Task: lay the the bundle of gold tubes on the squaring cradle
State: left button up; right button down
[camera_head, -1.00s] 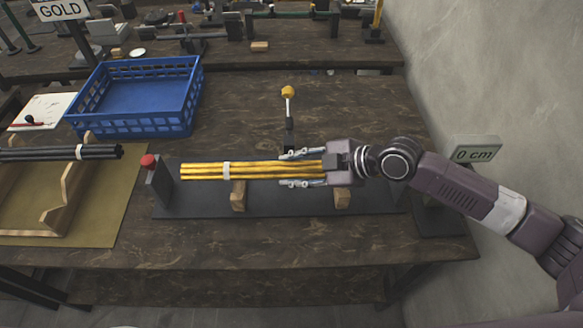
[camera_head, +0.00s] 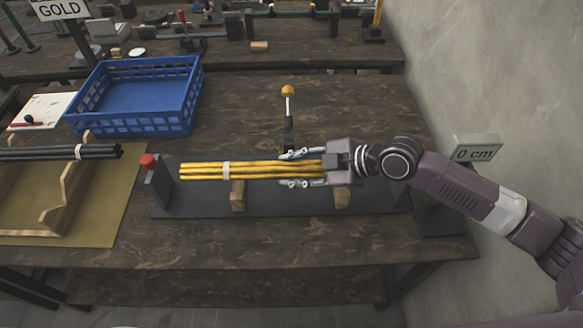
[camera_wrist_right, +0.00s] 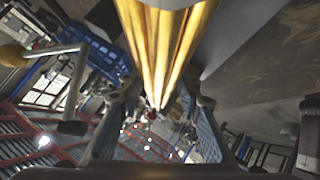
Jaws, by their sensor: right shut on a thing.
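The bundle of gold tubes (camera_head: 255,170) has a white band near its left part and lies level along the squaring cradle (camera_head: 190,203). My right gripper (camera_head: 303,169) is shut on the bundle's right end, one finger on each long side. The bundle is over the cradle's wooden blocks (camera_head: 238,195); whether it touches them I cannot tell. Its left end is a little short of the upright end plate (camera_head: 158,187). In the right wrist view the gold tubes (camera_wrist_right: 165,50) run between the fingers. My left gripper is not in view.
A bundle of dark tubes (camera_head: 60,153) rests on a wooden rack at the left. A blue crate (camera_head: 150,130) stands behind it. A yellow-knobbed lever (camera_head: 288,92) rises behind the cradle. A "0 cm" display (camera_head: 475,153) stands at the right. The table front is clear.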

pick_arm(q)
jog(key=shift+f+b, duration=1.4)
pick_arm(e)
jog(key=shift+a+f, duration=0.1)
jog(key=shift+f, duration=1.2)
